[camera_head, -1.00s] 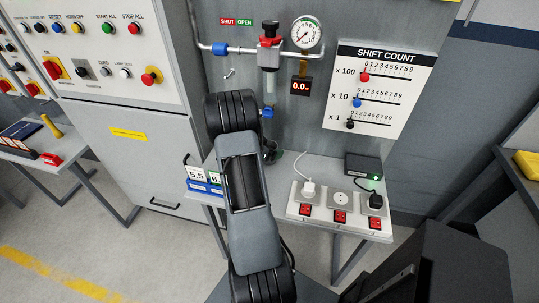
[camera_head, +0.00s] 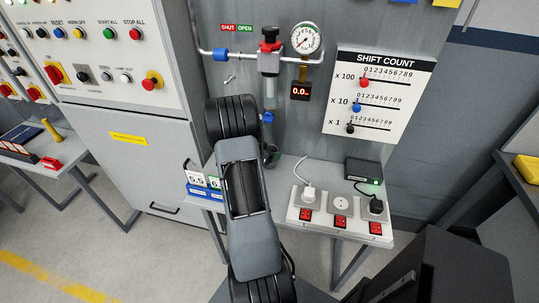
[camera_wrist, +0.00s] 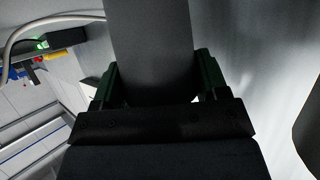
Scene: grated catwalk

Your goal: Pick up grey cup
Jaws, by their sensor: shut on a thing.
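The grey cup (camera_wrist: 152,45) fills the middle of the wrist view as a plain, smooth grey wall running up out of the frame. My gripper (camera_wrist: 157,82) has its dark green fingers on either side of the cup and is shut on it. The cup's rim and base are not visible in the wrist view. In the head view my arm covers most of the area, and only a small dark part of my gripper (camera_head: 271,155) shows beside the arm, by the back of the table. I cannot make out the cup there.
A grey table (camera_head: 318,170) holds a socket strip (camera_head: 340,216) with plugs, a black box (camera_head: 363,171) with a green light, and blue-based number cards (camera_head: 205,190). Behind rise a pipe with a gauge (camera_head: 306,38) and a shift count board (camera_head: 379,92). A cabinet (camera_head: 150,175) stands left.

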